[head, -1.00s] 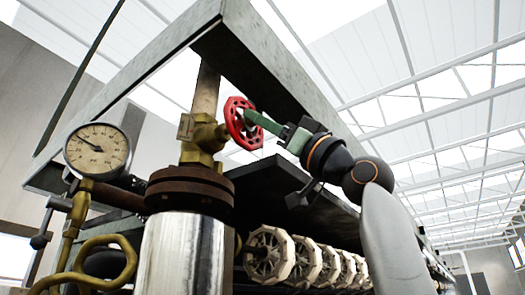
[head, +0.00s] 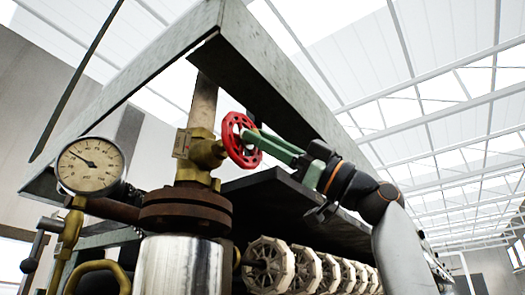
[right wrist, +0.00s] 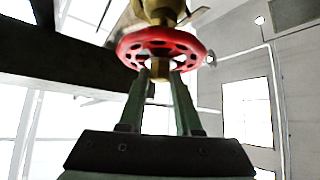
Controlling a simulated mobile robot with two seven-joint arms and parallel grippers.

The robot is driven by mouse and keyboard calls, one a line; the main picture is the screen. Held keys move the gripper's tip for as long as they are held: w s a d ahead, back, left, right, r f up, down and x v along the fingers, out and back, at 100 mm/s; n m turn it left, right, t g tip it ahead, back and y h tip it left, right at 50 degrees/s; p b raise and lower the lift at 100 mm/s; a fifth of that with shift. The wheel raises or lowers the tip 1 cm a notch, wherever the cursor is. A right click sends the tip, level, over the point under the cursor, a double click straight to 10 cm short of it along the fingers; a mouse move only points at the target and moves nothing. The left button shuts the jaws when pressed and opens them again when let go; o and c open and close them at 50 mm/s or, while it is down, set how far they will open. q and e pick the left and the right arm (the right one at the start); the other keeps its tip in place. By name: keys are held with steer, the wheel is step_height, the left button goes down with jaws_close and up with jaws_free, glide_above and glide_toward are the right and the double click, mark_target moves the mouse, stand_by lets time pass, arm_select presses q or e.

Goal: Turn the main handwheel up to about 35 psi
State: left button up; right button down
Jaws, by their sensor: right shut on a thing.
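The red handwheel (head: 240,140) is on a brass valve (head: 203,147) above a rusty flange (head: 186,210). It also shows in the right wrist view (right wrist: 128,45), with the brass stem in its middle. My left gripper is not in view.
Brass pipework (head: 70,240) stands at lower left.

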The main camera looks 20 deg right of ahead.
steer(key=shift+n+g, duration=0.9)
steer(key=shift+n, duration=0.2)
steer(key=shift+n+g, duration=0.5)
steer(key=shift+n, duration=0.3)
steer(key=shift+w, duration=0.1)
steer(key=c, duration=0.6)
jaws_free()
steer(key=b+v, duration=0.3)
steer(key=v, duration=0.9)
steer(key=shift+d, duration=0.35)
